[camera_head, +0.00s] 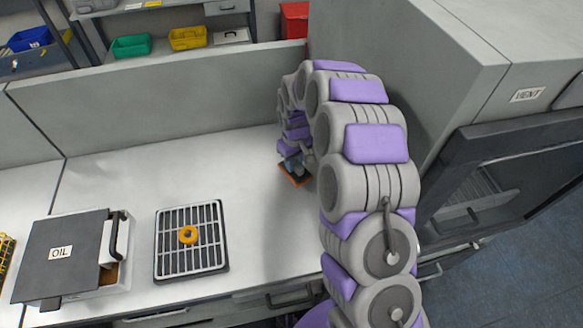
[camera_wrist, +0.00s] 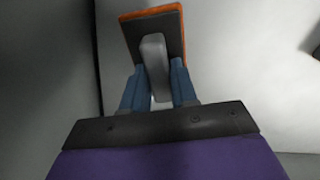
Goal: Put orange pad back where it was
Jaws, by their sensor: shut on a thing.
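The orange pad (camera_head: 293,178) is at the back right of the counter in the head view, below my bent arm. It has a dark upper face with an orange edge. In the wrist view the pad (camera_wrist: 152,18) has a grey handle (camera_wrist: 155,62) on its dark side. My gripper (camera_wrist: 157,80) is shut on this handle, with a blue finger on each side. In the head view my gripper (camera_head: 294,163) is small and partly hidden by my arm. I cannot tell whether the pad touches the counter.
A large machine marked VENT (camera_head: 480,50) is at the right. The counter's middle (camera_head: 245,190) is clear, with a panel (camera_head: 180,95) behind.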

